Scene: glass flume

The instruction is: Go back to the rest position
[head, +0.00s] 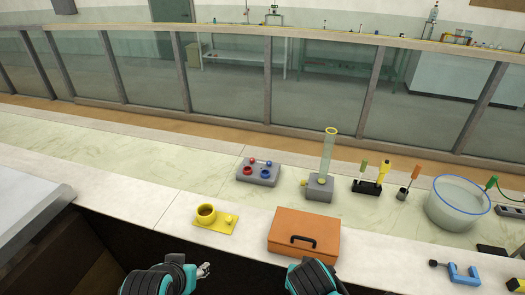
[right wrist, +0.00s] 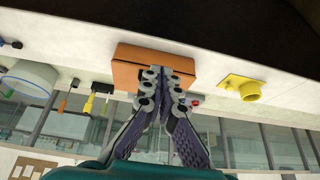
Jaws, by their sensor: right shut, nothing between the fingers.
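My left gripper (head: 204,271) shows small at the bottom edge of the head view, at the end of my dark and teal arm. It is in front of the bench, below the yellow holder, and too small to tell open from shut. My right arm comes in at the bottom centre of the head view, in front of the orange case (head: 304,232); its fingers are hidden there. In the right wrist view my right gripper (right wrist: 166,75) has its fingers together with nothing between them. Its tips overlap the orange case (right wrist: 128,60) in the picture; I cannot tell the gap.
On the bench stand the yellow holder (head: 217,219), a grey block with red and blue parts (head: 258,173), a cylinder on a grey base (head: 320,187), a black tool rack (head: 367,187) and a blue-rimmed basin (head: 458,205). A blue clamp (head: 464,274) lies right. The bench's left is clear.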

